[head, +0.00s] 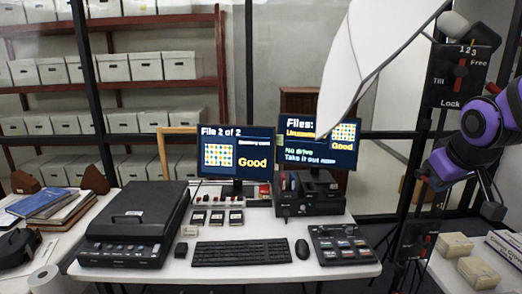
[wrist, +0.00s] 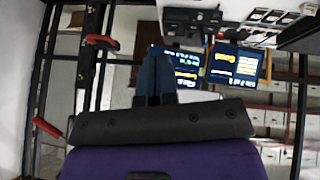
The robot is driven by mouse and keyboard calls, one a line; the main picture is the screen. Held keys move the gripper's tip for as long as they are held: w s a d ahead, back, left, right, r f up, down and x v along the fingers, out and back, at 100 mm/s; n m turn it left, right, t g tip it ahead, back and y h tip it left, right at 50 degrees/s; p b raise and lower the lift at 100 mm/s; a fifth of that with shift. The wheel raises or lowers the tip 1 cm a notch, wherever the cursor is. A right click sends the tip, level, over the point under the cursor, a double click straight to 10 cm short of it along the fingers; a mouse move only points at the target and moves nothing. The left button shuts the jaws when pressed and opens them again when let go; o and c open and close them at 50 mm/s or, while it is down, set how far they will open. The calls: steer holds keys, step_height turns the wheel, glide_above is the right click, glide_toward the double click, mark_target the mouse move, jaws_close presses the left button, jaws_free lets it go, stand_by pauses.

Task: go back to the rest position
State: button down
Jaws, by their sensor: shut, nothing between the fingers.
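My gripper shows in the wrist view (wrist: 155,78), with its two blue fingers side by side and touching or nearly so, and nothing between them. Its dark palm and purple hand fill the bottom of that view. In the head view my purple and black arm is at the right edge, bent beside the black post with the lever panel. The hand end there points left, clear of the desk, and its fingertips are too small to make out.
A white desk (head: 245,268) holds a black case (head: 135,222), a keyboard (head: 240,252), a mouse (head: 302,249) and two lit monitors (head: 237,153). A lever panel (head: 463,75) stands close to my arm. Tan boxes (head: 456,245) sit on the right table. A white curved sheet (head: 375,50) hangs at top.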

steer(key=s+a+r+m, duration=0.1)
steer(key=s+a+r, duration=0.1)
steer(key=s, duration=0.6)
steer(key=s+a+r+m+g+y, duration=0.1)
steer(key=s+a, duration=0.3)
steer(key=s, duration=0.4)
steer(key=shift+s+r, duration=0.25)
steer(key=shift+r, duration=0.3)
